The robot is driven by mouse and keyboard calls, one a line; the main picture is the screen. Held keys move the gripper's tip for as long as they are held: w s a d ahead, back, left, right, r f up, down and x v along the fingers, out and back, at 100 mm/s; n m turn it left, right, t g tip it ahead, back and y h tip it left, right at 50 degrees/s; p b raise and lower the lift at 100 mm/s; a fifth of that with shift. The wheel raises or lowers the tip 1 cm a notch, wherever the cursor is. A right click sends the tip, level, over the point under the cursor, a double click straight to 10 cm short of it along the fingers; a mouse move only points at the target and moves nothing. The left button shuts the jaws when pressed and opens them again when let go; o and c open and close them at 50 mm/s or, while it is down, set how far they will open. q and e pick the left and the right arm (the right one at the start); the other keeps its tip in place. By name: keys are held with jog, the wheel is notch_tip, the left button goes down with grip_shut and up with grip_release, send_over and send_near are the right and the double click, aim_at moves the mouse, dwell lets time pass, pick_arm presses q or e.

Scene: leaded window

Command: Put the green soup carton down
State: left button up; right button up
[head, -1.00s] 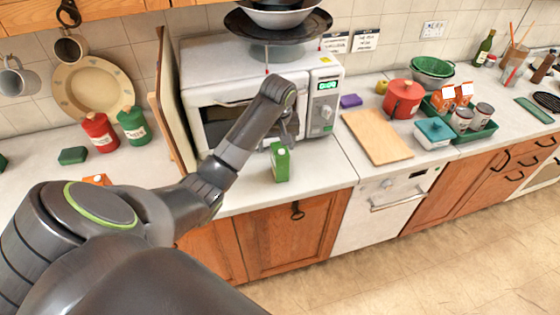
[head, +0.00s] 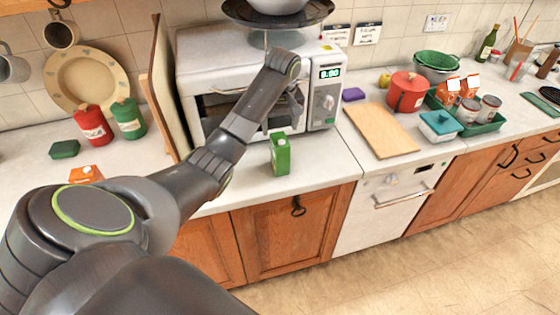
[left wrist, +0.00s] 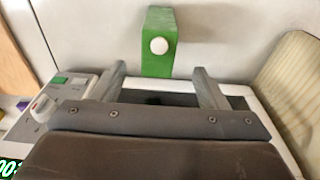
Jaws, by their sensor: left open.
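The green soup carton (head: 280,154) stands upright on the white counter, in front of the microwave's right part. In the left wrist view the carton (left wrist: 158,56), with its round white cap, is just beyond the fingertips and apart from them. My left gripper (head: 292,102) is above and behind the carton, close to the microwave front, and partly hidden by its own arm. In the left wrist view its two fingers (left wrist: 159,74) are spread with nothing between them. My right gripper is not in view.
The microwave (head: 190,98) stands right behind the carton. A wooden board (head: 380,130) lies to the right. Red and green canisters (head: 130,118) stand to the left. The counter's front edge is close before the carton.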

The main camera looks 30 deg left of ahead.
aim_at(280, 140)
pick_arm(q)
jog(key=f+b, duration=0.1)
jog(key=f, duration=0.1)
jog(key=f+b, duration=0.2)
jog(key=shift+w+a+f, duration=0.15)
jog(key=shift+a+f, duration=0.05)
jog(key=shift+f, duration=0.15)
jog(key=shift+w+f+p, duration=0.15)
jog(key=shift+f+p, duration=0.3)
jog(key=shift+f, duration=0.35)
notch_tip(280, 140, down, 5)
jog(key=shift+w+a+r+p, duration=0.15)
jog(key=shift+p, duration=0.75)
jog(key=shift+f, duration=0.35)
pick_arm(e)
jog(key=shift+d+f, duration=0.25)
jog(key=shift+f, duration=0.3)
pick_arm(q)
jog(key=shift+c, duration=0.2)
jog(key=shift+w+r, duration=0.1)
jog(key=c, duration=1.2)
